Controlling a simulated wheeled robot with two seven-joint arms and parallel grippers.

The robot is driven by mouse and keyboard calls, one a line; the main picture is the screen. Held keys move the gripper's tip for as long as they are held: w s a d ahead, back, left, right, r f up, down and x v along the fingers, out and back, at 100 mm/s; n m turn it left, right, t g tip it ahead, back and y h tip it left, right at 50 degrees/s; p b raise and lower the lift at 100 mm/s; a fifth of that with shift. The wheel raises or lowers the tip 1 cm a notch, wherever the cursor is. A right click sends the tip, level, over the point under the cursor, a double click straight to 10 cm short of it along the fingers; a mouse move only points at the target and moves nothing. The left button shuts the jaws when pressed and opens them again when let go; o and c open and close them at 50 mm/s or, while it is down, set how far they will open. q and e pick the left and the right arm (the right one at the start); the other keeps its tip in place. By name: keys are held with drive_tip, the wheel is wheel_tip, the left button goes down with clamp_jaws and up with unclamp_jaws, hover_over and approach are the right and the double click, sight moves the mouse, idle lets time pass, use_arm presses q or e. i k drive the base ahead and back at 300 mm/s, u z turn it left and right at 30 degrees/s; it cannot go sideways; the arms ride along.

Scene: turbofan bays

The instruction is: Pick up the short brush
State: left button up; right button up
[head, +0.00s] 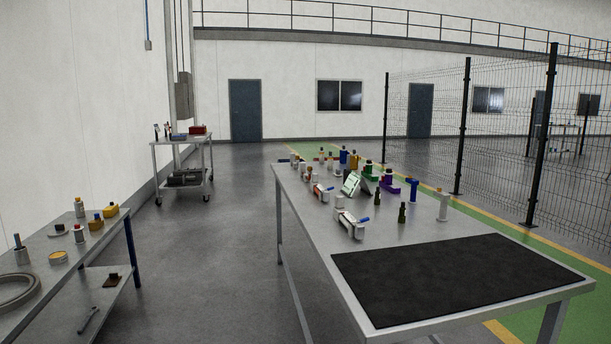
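I cannot pick out the short brush with certainty. A small dark piece on a brown base (113,281) lies on the lower shelf of the left bench; it is too small to tell what it is. A pale cup-like thing with a dark upright top (20,250) stands on that bench's upper surface. Many small tools and bottles stand on the long table (450,262), too small to name surely. Neither of my grippers is in view.
The left bench (88,245) also holds a grey ring (17,291), a yellow tin (58,257) and bottles. A black mat (455,275) covers the long table's near end. A cart (182,141) stands by the wall. Floor between bench and table is clear.

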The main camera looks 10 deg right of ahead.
sight(17, 235)
drive_tip(key=u, duration=0.2)
drive_tip(key=i, duration=1.25)
drive_tip(key=u, duration=0.9)
drive_tip(key=i, duration=1.85)
drive_tip(key=u, duration=0.4)
